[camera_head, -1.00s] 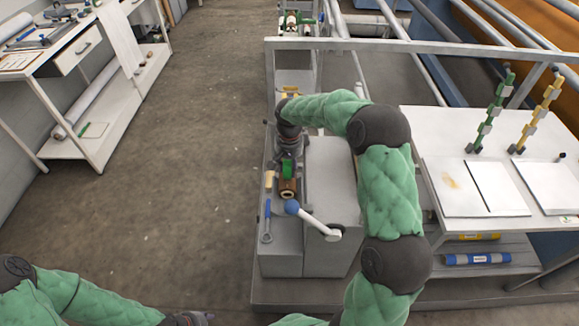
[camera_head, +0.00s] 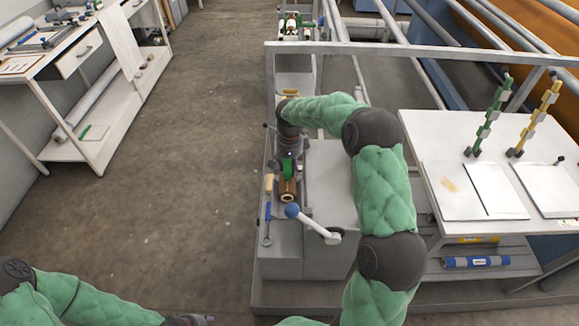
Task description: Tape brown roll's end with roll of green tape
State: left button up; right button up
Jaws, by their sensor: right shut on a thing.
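The brown roll (camera_head: 288,191) lies on the narrow grey machine bench, with its near end facing me. The roll of green tape (camera_head: 287,169) is at the top of the brown roll, in my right gripper (camera_head: 289,160), which is shut on it. I cannot tell whether the tape touches the brown roll. My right arm reaches over the grey housing from the right and hides part of the gripper. My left gripper (camera_head: 190,321) shows only partly at the bottom edge, and its jaws cannot be made out.
A blue-knobbed lever (camera_head: 313,224) stands just in front of the brown roll. A blue-handled tool (camera_head: 267,225) and a tan block (camera_head: 269,184) lie left of it. A white table (camera_head: 440,135) with green and yellow stands is at right. The floor at left is clear.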

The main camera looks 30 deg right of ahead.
jog(key=shift+w+d, duration=0.1)
jog(key=shift+w, duration=0.05)
dwell(0.3)
jog(key=shift+w+d+p, duration=0.2)
jog(key=shift+w+p, duration=0.1)
jog(key=shift+w, duration=0.05)
jog(key=shift+w+d, duration=0.1)
jog(key=shift+w, duration=0.1)
jog(key=shift+w+d, duration=0.2)
jog(key=shift+w, duration=0.1)
jog(key=shift+w+d+p, duration=0.1)
jog(key=shift+w+p, duration=0.05)
jog(key=shift+p, duration=0.15)
jog(key=shift+w+d+f, duration=0.1)
jog(key=shift+w+d, duration=0.1)
jog(key=shift+w, duration=0.15)
dwell(0.7)
jog(key=shift+w+d+p, duration=0.3)
jog(key=shift+w+p, duration=0.1)
jog(key=shift+w, duration=0.05)
jog(key=shift+w, duration=0.15)
